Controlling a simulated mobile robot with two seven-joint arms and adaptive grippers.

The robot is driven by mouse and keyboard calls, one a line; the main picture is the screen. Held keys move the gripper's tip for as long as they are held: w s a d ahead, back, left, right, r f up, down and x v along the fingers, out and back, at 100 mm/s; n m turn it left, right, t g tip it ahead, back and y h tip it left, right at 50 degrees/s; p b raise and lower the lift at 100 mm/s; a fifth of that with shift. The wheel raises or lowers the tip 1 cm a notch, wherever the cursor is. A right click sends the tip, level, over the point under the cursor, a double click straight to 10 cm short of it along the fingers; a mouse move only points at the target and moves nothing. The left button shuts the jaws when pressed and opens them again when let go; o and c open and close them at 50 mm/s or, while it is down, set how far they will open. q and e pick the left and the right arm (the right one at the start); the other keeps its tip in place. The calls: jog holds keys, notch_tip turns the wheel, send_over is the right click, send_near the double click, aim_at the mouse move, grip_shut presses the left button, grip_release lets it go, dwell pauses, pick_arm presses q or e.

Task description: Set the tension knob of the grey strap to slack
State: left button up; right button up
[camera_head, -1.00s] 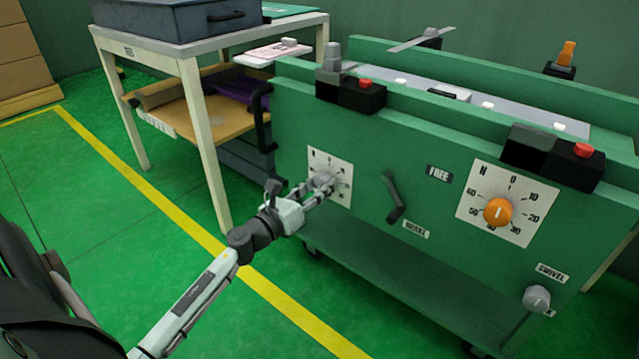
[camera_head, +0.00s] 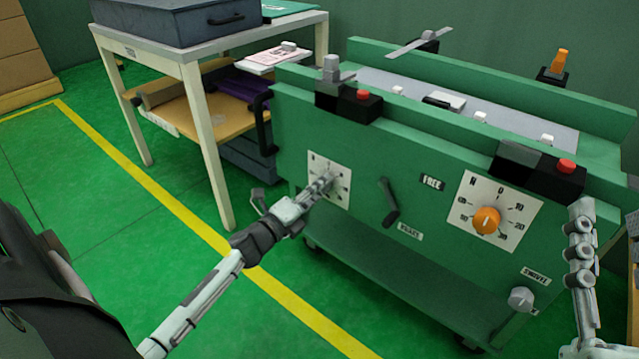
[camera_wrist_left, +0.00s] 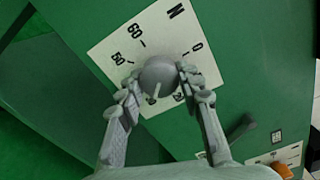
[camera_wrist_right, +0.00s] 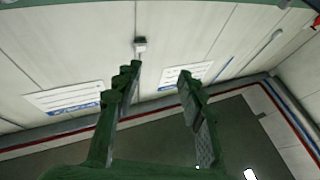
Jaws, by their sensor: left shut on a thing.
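A grey round knob with a pale pointer line sits on a white numbered dial plate (camera_head: 343,197) at the left of the green cart's front panel. In the left wrist view the knob (camera_wrist_left: 158,72) lies between my left fingertips, its line pointing down, away from the N. My left gripper (camera_head: 326,184) is shut on it and hides part of the scale. No "slack" label is readable. A second dial has an orange knob (camera_head: 486,221). My right gripper (camera_head: 582,212) is at the right edge; the right wrist view shows its fingers (camera_wrist_right: 158,80) apart and empty.
A dark lever (camera_head: 388,202) near a FREE label stands right of the held knob. A grey swivel knob (camera_head: 521,299) is at lower right. Black blocks with red buttons (camera_head: 363,95) sit on the cart's top edge. A pale table (camera_head: 200,60) stands behind left.

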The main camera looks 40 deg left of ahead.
jog(key=w+d+f+g+h+p, duration=0.1)
jog(key=d+f+g+h+p, duration=0.4)
jog(key=f+g, duration=0.75)
jog(key=s+d+f+m+g+h+p, duration=0.25)
jog(key=s+d+f+g+h, duration=0.3)
jog(key=s+d+f, duration=0.8)
pick_arm(q)
jog(key=shift+a+r+n+p, duration=0.1)
jog(key=shift+n+p, duration=0.5)
jog(key=shift+n, duration=6.1)
jog(key=shift+a+r+n+p, duration=0.1)
jog(key=shift+n+p, duration=0.45)
jog(key=shift+n, duration=6.15)
pick_arm(e)
jog(key=a+x, duration=0.1)
jog(key=x, duration=0.5)
jog(key=shift+d+f+n+y, duration=0.15)
jog(key=shift+f+n+y, duration=0.15)
jog(key=shift+n+y, duration=0.05)
pick_arm(q)
jog(key=shift+n, duration=0.3)
pick_arm(e)
jog(key=shift+w, duration=0.1)
pick_arm(q)
jog(key=o, duration=1.2)
jog(key=shift+c, duration=0.2)
pick_arm(e)
jog(key=shift+w+r, duration=0.1)
jog(key=shift+w, duration=0.05)
